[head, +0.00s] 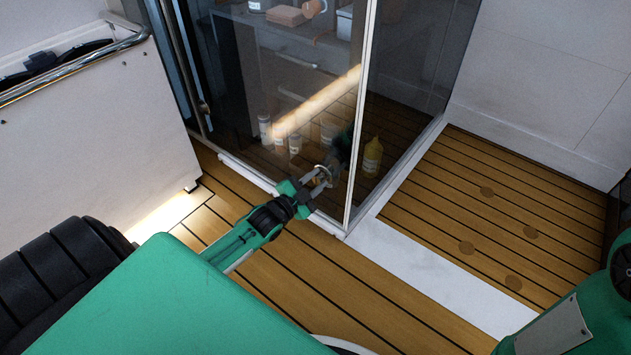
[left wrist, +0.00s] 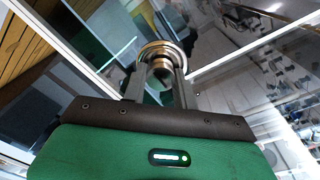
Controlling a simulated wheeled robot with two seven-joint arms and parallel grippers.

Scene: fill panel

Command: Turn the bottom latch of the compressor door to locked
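The compressor door is a framed clear glass panel (head: 255,110) at the top middle of the head view. The bottom latch (head: 322,172) is a small round metal knob low on the glass, near the corner frame. It shows larger in the left wrist view, as a ringed knob with a brass-coloured centre (left wrist: 161,62). My left gripper (head: 318,178) reaches the latch, with its two fingers on either side of the knob, seemingly closed on it. The fingers partly hide the knob, and its locked or unlocked marking cannot be read. My right gripper is out of view.
Bottles, including a yellow one (head: 372,157), stand behind the glass. A white cabinet with a metal rail (head: 75,65) stands at the left. A white sill (head: 430,270) crosses the wooden floor (head: 490,215) at the right, where the boards are clear.

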